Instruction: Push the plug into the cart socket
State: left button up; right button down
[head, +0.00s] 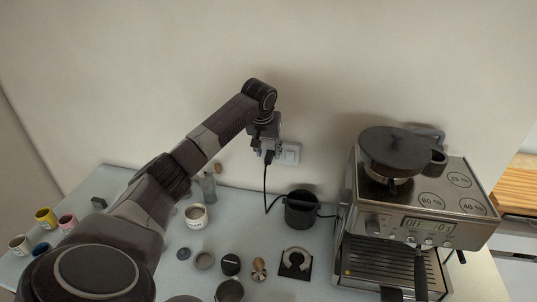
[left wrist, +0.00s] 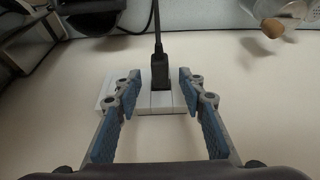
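The black plug (left wrist: 160,72) is at the white socket plate (left wrist: 160,103) on the wall, its cable running away from it. Whether it is fully seated cannot be told. In the head view the plug (head: 269,156) shows below my left gripper (head: 267,145), and the socket plate (head: 290,154) shows just to the right. My left gripper (left wrist: 157,88) is open, with one blue-padded finger on each side of the plug and gaps between fingers and plug. The plug's prongs are hidden. My right gripper is not in view.
An espresso machine (head: 415,225) stands at the right on the counter (head: 230,205). A black bin (head: 300,210) stands below the socket beside the cable (head: 266,190). A cup (head: 196,216), a glass bottle (head: 208,188) and small coffee tools stand nearby. Coloured cups (head: 45,217) stand far left.

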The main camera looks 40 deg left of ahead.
pick_arm(q)
jog(key=v, duration=0.9)
jog(key=shift+r, duration=0.35)
jog(key=shift+s, duration=0.15)
